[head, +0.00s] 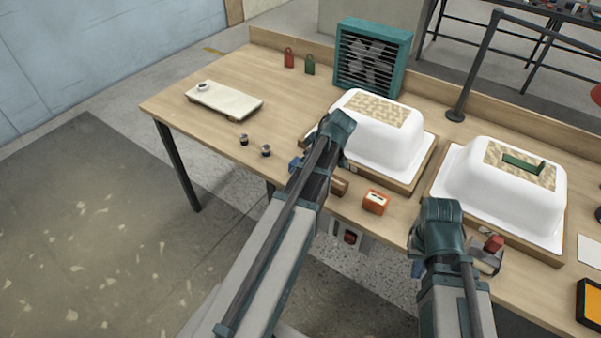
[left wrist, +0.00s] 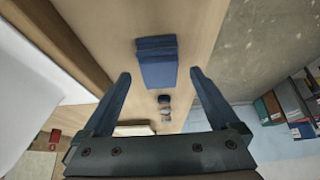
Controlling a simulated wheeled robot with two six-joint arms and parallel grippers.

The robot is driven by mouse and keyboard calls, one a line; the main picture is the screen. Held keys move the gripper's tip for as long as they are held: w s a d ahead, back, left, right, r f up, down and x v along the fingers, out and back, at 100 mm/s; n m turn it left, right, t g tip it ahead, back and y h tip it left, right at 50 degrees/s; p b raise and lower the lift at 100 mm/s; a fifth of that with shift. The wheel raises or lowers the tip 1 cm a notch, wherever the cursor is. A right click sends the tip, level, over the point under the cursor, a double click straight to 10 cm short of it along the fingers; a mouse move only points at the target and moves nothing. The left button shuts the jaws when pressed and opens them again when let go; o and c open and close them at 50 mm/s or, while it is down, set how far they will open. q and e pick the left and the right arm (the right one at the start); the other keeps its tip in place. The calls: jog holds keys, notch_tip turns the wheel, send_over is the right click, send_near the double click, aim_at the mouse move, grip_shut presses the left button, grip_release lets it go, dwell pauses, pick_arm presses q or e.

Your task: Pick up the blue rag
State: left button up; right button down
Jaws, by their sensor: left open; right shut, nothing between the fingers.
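The blue rag (left wrist: 157,62) lies folded on the wooden table in the left wrist view. In the head view only a small blue part (head: 295,164) shows beside my left arm, which hides the rest. My left gripper (left wrist: 161,76) is open, with its fingers apart and the rag seen between and beyond their tips. Nothing is held in it. In the head view my left arm hides its fingers.
Two small dark knobs (head: 265,150) and a pale board (head: 224,101) are left of the rag. Two white tub shells (head: 400,145) (head: 500,200) stand behind my arms. An orange-red box (head: 375,201) and a brown block (head: 339,187) sit near the front edge. The table's left part is mostly clear.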

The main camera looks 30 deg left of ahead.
pick_arm(q)
jog(key=shift+b+x, duration=0.5)
jog(key=shift+x, duration=0.65)
jog(key=shift+r, duration=0.1)
jog(key=shift+c, duration=0.2)
jog(key=c, duration=1.4)
